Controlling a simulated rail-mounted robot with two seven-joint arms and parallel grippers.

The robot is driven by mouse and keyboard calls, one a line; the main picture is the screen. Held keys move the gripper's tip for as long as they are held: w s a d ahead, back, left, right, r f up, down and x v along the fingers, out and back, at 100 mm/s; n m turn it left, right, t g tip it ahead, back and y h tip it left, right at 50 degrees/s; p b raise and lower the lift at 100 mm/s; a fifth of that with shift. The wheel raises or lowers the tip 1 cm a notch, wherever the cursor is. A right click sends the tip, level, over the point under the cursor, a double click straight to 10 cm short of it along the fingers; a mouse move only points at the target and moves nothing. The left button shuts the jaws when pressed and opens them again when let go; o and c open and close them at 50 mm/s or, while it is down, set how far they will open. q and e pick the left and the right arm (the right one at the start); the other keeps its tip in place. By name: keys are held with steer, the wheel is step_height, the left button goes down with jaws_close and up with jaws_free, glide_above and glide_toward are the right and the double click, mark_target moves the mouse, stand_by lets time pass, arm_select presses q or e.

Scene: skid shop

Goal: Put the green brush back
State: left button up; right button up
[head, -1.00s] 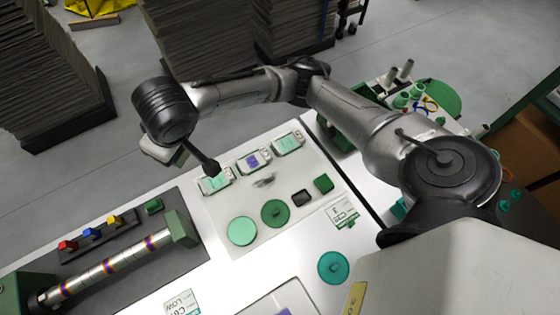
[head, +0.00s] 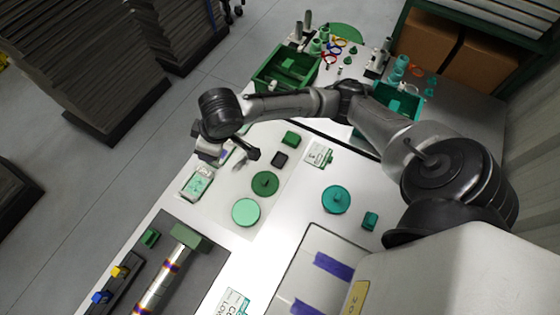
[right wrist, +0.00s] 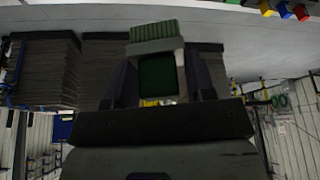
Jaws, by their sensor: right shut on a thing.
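The green brush (right wrist: 157,35) shows in the right wrist view, with a ribbed green top and a pale grey band below it. My right gripper (right wrist: 160,85) is shut on it, a finger on each side, with a dark green face between them. In the head view my right gripper (head: 212,150) is over the far-left edge of the white table, above the cards; the brush is hard to make out there. My left gripper is not in view.
A green bin (head: 285,68) stands behind.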

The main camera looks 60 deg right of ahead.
steer(key=s+d+f+n+y, duration=0.1)
steer(key=s+d+f+n, duration=0.1)
steer(key=s+d+f, duration=0.55)
steer(key=s+d+f+n, duration=0.2)
steer(key=s+d+f, duration=0.25)
steer(key=d, duration=0.65)
steer(key=s+d+f+n+y, duration=0.1)
steer(key=s+d+f+n, duration=0.1)
steer(key=s+d+f, duration=0.45)
steer(key=shift+g, duration=0.4)
steer(key=shift+w+a+f+b, duration=0.45)
steer(key=shift+w+a+f, duration=0.35)
steer(key=shift+w+f, duration=1)
steer(key=shift+w+a+f+b, duration=0.45)
steer(key=shift+w+a+f, duration=0.35)
steer(key=shift+w+f, duration=1.05)
steer(key=shift+w+a+f+b, duration=0.45)
steer(key=shift+w+a+f, duration=0.35)
steer(key=shift+w+f, duration=1)
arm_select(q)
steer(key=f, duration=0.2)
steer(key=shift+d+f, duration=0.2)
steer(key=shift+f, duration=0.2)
arm_select(e)
steer(key=shift+s+f, duration=0.25)
steer(key=shift+s, duration=0.05)
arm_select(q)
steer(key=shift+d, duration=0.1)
arm_select(e)
steer(key=shift+f, duration=0.1)
